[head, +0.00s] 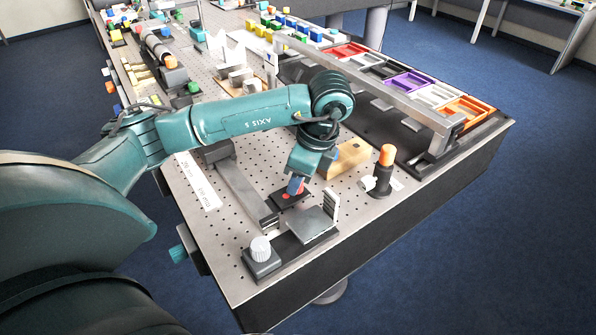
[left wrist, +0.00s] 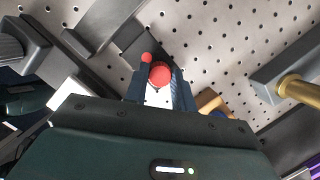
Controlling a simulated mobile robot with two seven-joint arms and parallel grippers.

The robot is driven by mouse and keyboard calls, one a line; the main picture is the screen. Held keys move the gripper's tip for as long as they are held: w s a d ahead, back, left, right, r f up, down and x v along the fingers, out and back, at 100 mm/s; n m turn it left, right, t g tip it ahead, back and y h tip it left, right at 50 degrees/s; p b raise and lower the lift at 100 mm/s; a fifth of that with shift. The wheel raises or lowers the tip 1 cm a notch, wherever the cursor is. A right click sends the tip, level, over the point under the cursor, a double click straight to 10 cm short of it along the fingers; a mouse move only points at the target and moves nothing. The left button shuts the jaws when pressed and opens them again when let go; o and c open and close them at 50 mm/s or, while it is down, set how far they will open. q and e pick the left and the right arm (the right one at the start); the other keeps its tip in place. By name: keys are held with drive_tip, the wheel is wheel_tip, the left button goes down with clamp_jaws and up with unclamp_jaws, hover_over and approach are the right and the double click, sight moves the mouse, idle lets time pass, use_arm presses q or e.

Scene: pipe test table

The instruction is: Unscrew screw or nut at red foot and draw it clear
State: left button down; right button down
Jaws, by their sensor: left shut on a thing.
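My left gripper (head: 297,186) points down at a small dark plate (head: 283,203) with red on it, near the front of the perforated table. In the left wrist view, my gripper's fingers (left wrist: 160,90) are closed on either side of a round red piece (left wrist: 160,74). A smaller red piece (left wrist: 147,58) shows just beyond it. I cannot tell whether the round piece is the screw or nut itself, and its thread is hidden. My right gripper is not in view.
A grey-knobbed block (head: 262,257) and a flat grey platform (head: 312,226) stand at the near corner. An orange-topped post (head: 385,170) and a wooden block (head: 347,158) stand to the right. A rail on supports (head: 375,85) runs behind, beside coloured trays (head: 408,82).

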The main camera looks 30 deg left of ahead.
use_arm(q)
drive_tip(key=n, duration=0.1)
drive_tip(key=n+p, duration=0.1)
drive_tip(key=shift+r+n+g, duration=0.2)
drive_tip(key=shift+n+g, duration=0.1)
drive_tip(key=shift+g, duration=0.1)
drive_tip(key=shift+f+n, duration=0.2)
drive_tip(key=shift+n, duration=0.2)
drive_tip(key=c, duration=1.1)
unclamp_jaws()
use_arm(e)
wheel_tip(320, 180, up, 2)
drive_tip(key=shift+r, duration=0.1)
use_arm(q)
drive_tip(key=shift+o, duration=0.5)
drive_tip(key=shift+o, duration=1.3)
drive_tip(key=shift+a, duration=0.15)
